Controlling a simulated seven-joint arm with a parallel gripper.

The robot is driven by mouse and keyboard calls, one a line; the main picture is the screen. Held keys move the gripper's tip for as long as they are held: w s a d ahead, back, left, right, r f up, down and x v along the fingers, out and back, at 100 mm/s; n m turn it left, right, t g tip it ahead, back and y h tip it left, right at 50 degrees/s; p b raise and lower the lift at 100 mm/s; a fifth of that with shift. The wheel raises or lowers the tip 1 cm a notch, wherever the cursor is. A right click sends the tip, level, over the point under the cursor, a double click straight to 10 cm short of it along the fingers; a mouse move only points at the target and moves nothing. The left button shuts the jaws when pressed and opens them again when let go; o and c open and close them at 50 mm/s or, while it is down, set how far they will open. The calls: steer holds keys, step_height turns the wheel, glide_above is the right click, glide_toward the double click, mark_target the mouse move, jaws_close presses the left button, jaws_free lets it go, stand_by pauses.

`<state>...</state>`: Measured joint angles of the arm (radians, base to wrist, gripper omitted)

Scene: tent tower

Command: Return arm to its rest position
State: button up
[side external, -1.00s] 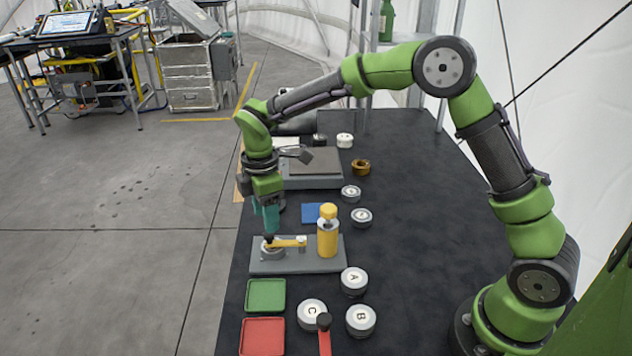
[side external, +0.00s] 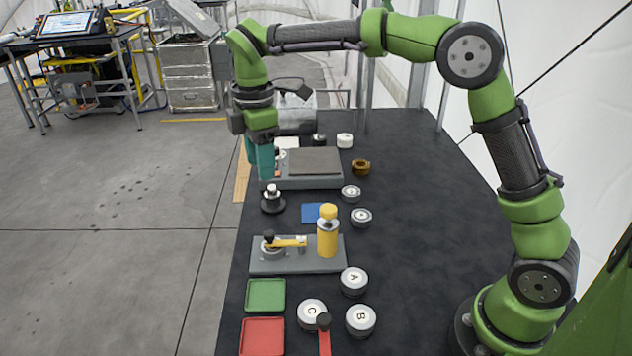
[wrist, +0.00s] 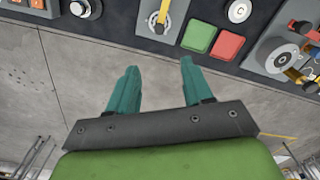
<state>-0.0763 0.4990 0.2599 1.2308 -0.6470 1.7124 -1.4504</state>
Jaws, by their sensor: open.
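My green arm arches over the dark table (side external: 420,190) in the side external view. My gripper (side external: 265,176) has teal fingers pointing down. It is raised above the table's left edge, near a small black knob with a white top (side external: 272,200); whether it is directly above that knob is hard to tell. In the wrist view my gripper (wrist: 158,75) shows two teal fingers spread apart with nothing between them. Beyond the fingertips lies bare grey floor, with the table edge above.
A grey plate with a yellow lever (side external: 287,243) and a yellow cylinder (side external: 327,238) stands mid-table. Green (side external: 265,295) and red (side external: 263,336) trays and round weights labelled A, B, C (side external: 312,314) are nearer. A grey scale-like box (side external: 325,182) stands behind. Table right of centre is clear.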

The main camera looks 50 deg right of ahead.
steer(key=s+d+r+m+t+y, duration=0.1)
steer(key=s+d+m+t, duration=0.2)
steer(key=s+m, duration=0.6)
steer(key=s+d+m+t+y, duration=0.1)
steer(key=s+d+m+t, duration=0.3)
steer(key=s+m, duration=0.5)
steer(key=s+d, duration=0.1)
steer(key=s, duration=0.4)
steer(key=shift+d+r, duration=0.2)
steer(key=shift+r, duration=0.15)
